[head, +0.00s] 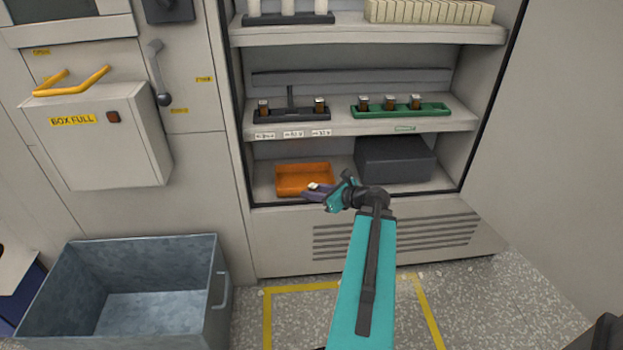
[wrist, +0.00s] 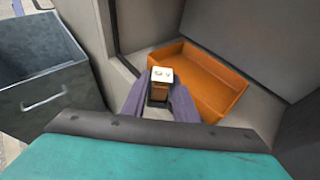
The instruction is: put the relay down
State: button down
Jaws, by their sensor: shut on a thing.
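My gripper (wrist: 158,100) is shut on a relay (wrist: 160,78), a small block with a pale top and a brown body. The relay stands upright between the purple fingers in the wrist view. In the head view my gripper (head: 318,191) is at the front of the cabinet's lowest shelf, and the relay's pale top (head: 314,185) shows at the fingertips. An orange tray (head: 290,191) sits on that shelf just behind the gripper; it also shows in the wrist view (wrist: 228,100), and looks empty. I cannot tell whether the relay touches the shelf.
A dark grey box (head: 398,160) stands right of the orange tray. Above, a black rack (head: 292,115) and a green rack (head: 440,109) hold more relays. A metal bin (head: 215,300) stands on the floor at left. The cabinet's side walls and upper shelf bound the space.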

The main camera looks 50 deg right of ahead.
jog(key=shift+w+d+f+b, duration=0.25)
jog(key=shift+w+d+b, duration=0.2)
jog(key=shift+w+d, duration=1.35)
jog(key=shift+w+d+f+b, duration=0.2)
jog(key=shift+w+d+b, duration=0.3)
jog(key=shift+w+d, duration=1.25)
jog(key=shift+w+d+f+b, duration=0.25)
jog(key=shift+w+d+b, duration=0.2)
jog(key=shift+w+d, duration=1.35)
jog(key=shift+s+d, duration=0.35)
jog(key=shift+s, duration=0.05)
jog(key=shift+f, duration=0.15)
jog(key=shift+f+b, duration=0.8)
jog(key=shift+f, duration=0.85)
jog(key=shift+f, duration=0.1)
jog(key=c, duration=1.4)
grip_release()
